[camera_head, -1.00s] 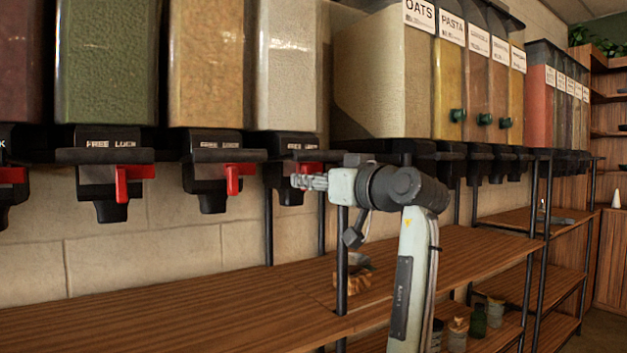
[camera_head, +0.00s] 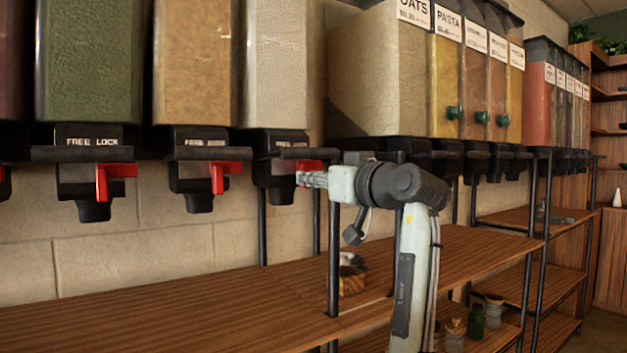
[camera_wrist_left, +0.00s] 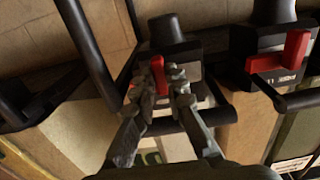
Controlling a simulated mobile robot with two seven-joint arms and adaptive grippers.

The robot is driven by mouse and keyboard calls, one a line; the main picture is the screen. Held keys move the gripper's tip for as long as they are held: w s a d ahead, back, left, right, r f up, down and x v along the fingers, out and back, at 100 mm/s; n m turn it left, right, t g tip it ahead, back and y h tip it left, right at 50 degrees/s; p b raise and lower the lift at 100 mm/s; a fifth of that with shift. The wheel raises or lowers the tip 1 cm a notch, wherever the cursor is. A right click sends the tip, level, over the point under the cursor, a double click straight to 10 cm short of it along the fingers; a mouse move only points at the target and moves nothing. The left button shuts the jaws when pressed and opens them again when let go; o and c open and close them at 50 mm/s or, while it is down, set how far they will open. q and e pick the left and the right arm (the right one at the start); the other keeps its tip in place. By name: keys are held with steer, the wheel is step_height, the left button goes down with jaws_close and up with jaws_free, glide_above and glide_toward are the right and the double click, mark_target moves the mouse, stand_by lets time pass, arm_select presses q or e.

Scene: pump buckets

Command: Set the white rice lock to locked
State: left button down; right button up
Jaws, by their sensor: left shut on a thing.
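The white rice dispenser (camera_head: 275,70) is a clear bin of pale grains at the middle of the head view. Its black valve (camera_head: 270,178) hangs below, with a red lock lever (camera_head: 308,166) at its right side. My left gripper (camera_head: 308,179) is at this lever and hides its lower part. In the left wrist view, which is upside down, the fingers of my left gripper (camera_wrist_left: 165,92) are closed around the red lever (camera_wrist_left: 158,72). The lock's exact position is partly hidden. My right gripper is out of view.
Neighbouring dispensers to the left have their own red levers (camera_head: 225,175) (camera_head: 112,178). A black shelf post (camera_head: 333,255) stands just below my gripper. The wooden shelf (camera_head: 150,315) below is mostly clear. A row of labelled bins (camera_head: 405,70) is to the right.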

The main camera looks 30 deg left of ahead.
arm_select(q)
steer(key=shift+w+d, duration=0.15)
steer(key=c, duration=1.5)
jaws_free()
steer(key=shift+w, duration=0.1)
steer(key=shift+c, duration=0.2)
steer(key=v, duration=1.2)
steer(key=shift+f, duration=0.15)
